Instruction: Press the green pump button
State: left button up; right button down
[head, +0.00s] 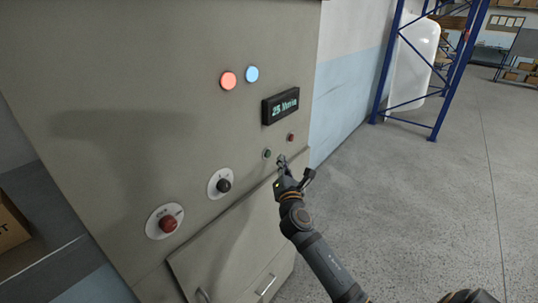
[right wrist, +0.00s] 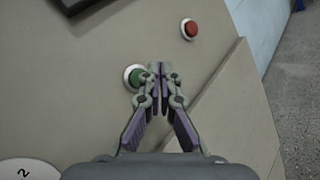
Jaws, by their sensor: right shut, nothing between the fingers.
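The green pump button (head: 267,154) is a small round button on the grey cabinet front, left of and below a small red button (head: 291,137). In the right wrist view the green button (right wrist: 137,76) sits in a pale ring, just left of the fingertips and partly covered by a finger. My right gripper (head: 281,159) is shut and empty, its tips close to the panel just right of the green button. I cannot tell whether the tips touch the panel. The red button also shows in the right wrist view (right wrist: 190,29). My left gripper is not in view.
The cabinet front (head: 120,90) also carries a display (head: 281,106), an orange lamp (head: 228,80), a blue lamp (head: 252,74), a black knob (head: 224,185) and a red knob (head: 168,224). A blue rack (head: 384,65) stands at the back right. The floor (head: 420,200) to the right is clear.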

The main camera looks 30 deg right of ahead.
jog(key=s, duration=0.1)
jog(key=s+d, duration=0.1)
jog(key=shift+s+d, duration=0.1)
jog(key=shift+s, duration=0.3)
dwell(0.5)
